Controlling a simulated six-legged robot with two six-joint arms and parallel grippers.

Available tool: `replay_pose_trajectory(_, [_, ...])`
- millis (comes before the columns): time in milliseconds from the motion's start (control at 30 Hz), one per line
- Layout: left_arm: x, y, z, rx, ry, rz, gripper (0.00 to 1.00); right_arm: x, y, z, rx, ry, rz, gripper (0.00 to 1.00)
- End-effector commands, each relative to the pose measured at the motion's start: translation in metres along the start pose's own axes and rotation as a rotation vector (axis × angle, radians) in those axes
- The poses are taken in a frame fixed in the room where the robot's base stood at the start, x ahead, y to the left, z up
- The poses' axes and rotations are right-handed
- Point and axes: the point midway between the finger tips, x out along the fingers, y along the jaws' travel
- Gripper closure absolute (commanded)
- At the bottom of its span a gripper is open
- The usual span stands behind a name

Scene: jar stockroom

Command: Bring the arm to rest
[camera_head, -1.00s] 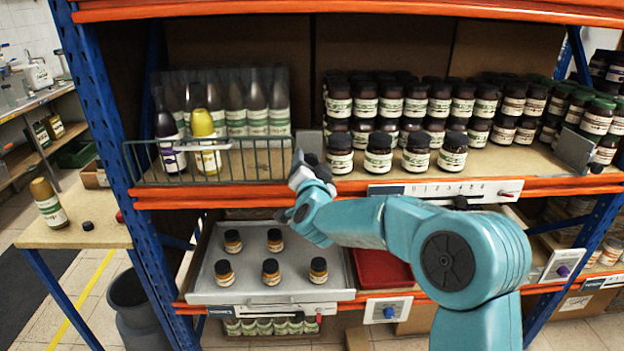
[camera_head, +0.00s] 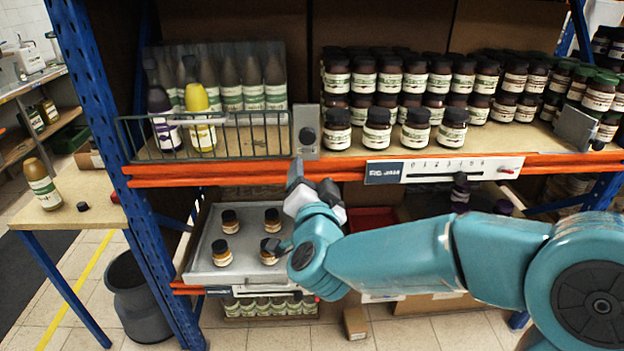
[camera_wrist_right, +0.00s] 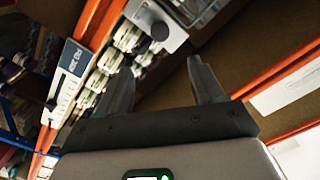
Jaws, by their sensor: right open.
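My right arm reaches in from the right in the head view. Its right gripper (camera_head: 313,181) is open and empty, just in front of the orange shelf edge (camera_head: 240,172). In the right wrist view, the two fingers of the gripper (camera_wrist_right: 160,70) stand apart with nothing between them. The gripper and forearm cover part of the metal tray (camera_head: 205,272) and its right side. My left gripper is not in view.
Small jars (camera_head: 222,254) stand on the tray. A wire basket (camera_head: 128,140) with bottles, a grey plate with a knob (camera_head: 306,132) and rows of dark jars (camera_head: 377,131) line the shelf above. A numbered scale strip (camera_head: 440,169) fronts it. A blue post (camera_head: 98,110) stands left.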

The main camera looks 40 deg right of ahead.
Motion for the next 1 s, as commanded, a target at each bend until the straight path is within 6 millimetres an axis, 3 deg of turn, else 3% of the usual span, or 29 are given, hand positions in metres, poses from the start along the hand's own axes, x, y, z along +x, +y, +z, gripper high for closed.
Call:
replay_pose_trajectory(367, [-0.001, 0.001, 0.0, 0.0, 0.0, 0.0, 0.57, 0.002, 0.002, -0.002, -0.001, 0.002, 0.005, 0.33])
replay_pose_trajectory(467, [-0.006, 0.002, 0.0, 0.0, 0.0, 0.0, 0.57, 0.01, 0.016, 0.017, -0.039, -0.031, 0.045, 0.33])
replay_pose_trajectory(567, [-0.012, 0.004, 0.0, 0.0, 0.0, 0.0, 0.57, 0.018, 0.048, 0.066, -0.129, -0.124, 0.111, 0.33])
replay_pose_trajectory(633, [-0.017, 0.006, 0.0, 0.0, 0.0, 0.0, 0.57, 0.015, 0.076, 0.117, -0.218, -0.238, 0.136, 0.33])
replay_pose_trajectory(767, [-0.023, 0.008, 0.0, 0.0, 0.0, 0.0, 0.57, -0.013, 0.127, 0.211, -0.35, -0.512, 0.143, 0.33])
replay_pose_trajectory(867, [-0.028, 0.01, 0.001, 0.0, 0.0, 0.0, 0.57, -0.055, 0.164, 0.274, -0.418, -0.751, 0.137, 0.33])
replay_pose_trajectory(1000, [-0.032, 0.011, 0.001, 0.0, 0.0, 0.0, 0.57, -0.139, 0.208, 0.342, -0.478, -1.11, 0.114, 0.33])
